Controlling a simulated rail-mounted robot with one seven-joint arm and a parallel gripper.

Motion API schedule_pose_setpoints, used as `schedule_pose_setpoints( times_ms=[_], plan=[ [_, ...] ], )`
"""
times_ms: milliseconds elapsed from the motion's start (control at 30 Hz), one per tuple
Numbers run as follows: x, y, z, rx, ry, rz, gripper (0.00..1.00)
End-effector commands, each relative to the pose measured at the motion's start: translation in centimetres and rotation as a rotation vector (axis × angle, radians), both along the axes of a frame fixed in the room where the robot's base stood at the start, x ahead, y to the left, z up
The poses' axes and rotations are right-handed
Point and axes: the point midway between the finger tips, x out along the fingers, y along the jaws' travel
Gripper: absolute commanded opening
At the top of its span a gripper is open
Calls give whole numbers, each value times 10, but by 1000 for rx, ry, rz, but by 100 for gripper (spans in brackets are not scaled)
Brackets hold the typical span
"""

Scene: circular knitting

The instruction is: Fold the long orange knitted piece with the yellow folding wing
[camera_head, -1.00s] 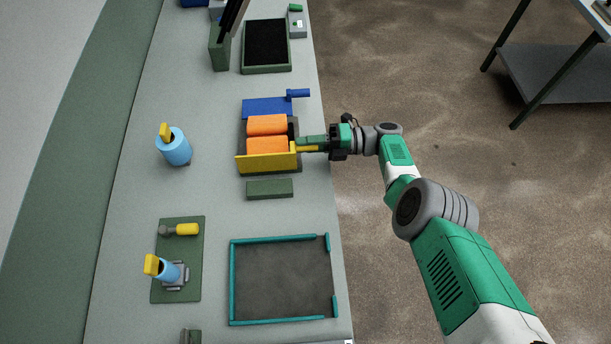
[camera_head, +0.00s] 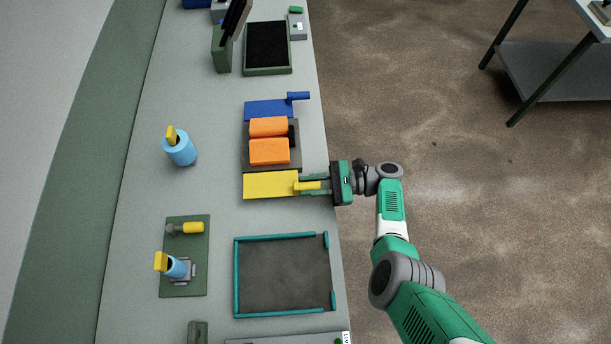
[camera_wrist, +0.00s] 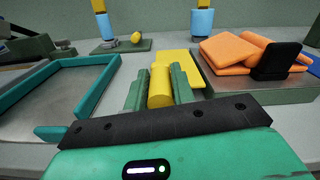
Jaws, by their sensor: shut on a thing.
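The orange knitted piece (camera_head: 269,151) lies on a dark folding base (camera_head: 294,156), and it also shows in the wrist view (camera_wrist: 229,49). It shows as two thick orange sections side by side; in the wrist view they look bent and tilted, with the layers partly hidden. The yellow folding wing (camera_head: 268,186) lies nearly flat at the near side of the base, clear of the orange piece. My gripper (camera_head: 310,186) is shut on the wing's yellow handle (camera_wrist: 160,88), with a green finger on each side. A blue wing (camera_head: 268,109) lies flat at the far side.
A teal-edged tray (camera_head: 236,276) lies nearer on the bench. A light-blue cylinder with a yellow top (camera_head: 180,149) stands to the left. A green plate (camera_head: 184,288) holds a second blue cylinder and a yellow-handled tool. A black-filled tray (camera_head: 268,48) is farther back.

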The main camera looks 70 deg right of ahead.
Motion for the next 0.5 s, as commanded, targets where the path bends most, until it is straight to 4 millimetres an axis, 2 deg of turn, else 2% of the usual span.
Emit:
schedule_pose_setpoints(
  times_ms=[100,133,233,500],
  plan=[
    [0,0,-1,2,6,-3,6],
    [0,0,-1,2,7,-3,26],
    [0,0,-1,3,7,-3,45],
    [-1,-1,-1,4,7,-3,45]
  ],
)
